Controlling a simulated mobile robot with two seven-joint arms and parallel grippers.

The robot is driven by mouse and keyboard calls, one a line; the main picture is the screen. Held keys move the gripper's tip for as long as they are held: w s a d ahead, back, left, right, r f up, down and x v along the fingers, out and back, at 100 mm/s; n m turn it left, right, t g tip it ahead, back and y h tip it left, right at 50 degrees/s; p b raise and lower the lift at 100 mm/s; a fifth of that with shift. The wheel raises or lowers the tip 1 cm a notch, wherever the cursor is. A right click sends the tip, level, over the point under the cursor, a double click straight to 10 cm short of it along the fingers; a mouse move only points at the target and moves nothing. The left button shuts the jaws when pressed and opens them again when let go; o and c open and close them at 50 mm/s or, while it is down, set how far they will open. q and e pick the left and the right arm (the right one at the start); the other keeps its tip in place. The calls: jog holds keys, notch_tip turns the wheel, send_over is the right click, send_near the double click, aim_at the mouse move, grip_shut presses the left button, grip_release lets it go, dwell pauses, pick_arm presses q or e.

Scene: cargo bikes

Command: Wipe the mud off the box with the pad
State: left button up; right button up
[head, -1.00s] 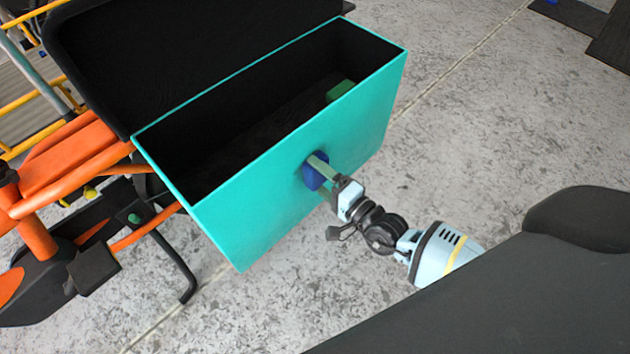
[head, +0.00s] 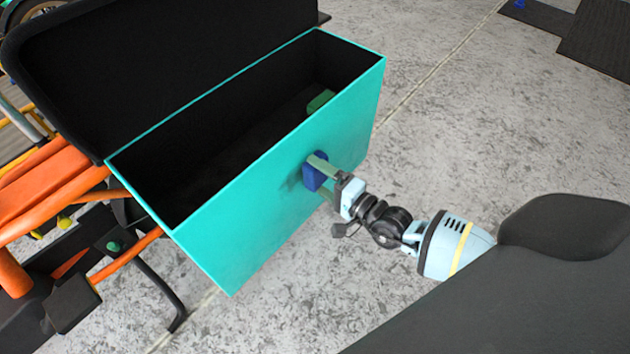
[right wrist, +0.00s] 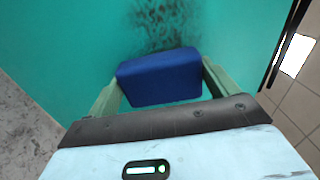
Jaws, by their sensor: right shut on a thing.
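The teal cargo box (head: 240,215) stands with its dark lid (head: 170,60) open, and its near side faces me. My right gripper (head: 319,172) is shut on a blue pad (head: 312,176), close against that side; whether it touches is hard to tell. In the right wrist view the blue pad (right wrist: 160,77) sits between the two greenish fingers. A dark speckled mud patch (right wrist: 163,22) shows on the teal wall (right wrist: 70,60) just beyond the pad. In the head view the mud is mostly hidden by pad and gripper. My left gripper is not in view.
A green object (head: 320,101) lies inside the box. The bike's orange frame (head: 45,185) and a black stand leg (head: 165,290) are at the left. Dark panels (head: 600,35) lie at the top right. The grey floor (head: 460,130) right of the box is clear.

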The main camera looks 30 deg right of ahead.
jog(key=shift+w+d+f+b, duration=0.1)
jog(key=shift+w+d+b, duration=0.2)
jog(key=shift+d, duration=0.25)
jog(key=shift+w+d+b, duration=0.15)
jog(key=shift+d+b, duration=0.2)
jog(key=shift+d, duration=0.2)
jog(key=shift+w+d, duration=0.2)
jog(key=shift+d, duration=0.2)
jog(key=shift+r, duration=0.2)
jog(key=shift+s+a+p, duration=0.2)
jog(key=shift+s+a, duration=0.1)
jog(key=shift+a, duration=0.3)
jog(key=shift+s+a+p, duration=0.15)
jog(key=shift+s+a, duration=0.1)
jog(key=shift+a, duration=0.3)
jog(key=shift+s+a+f, duration=0.1)
jog(key=shift+s+a, duration=0.1)
jog(key=shift+a, duration=0.15)
jog(key=shift+a, duration=0.15)
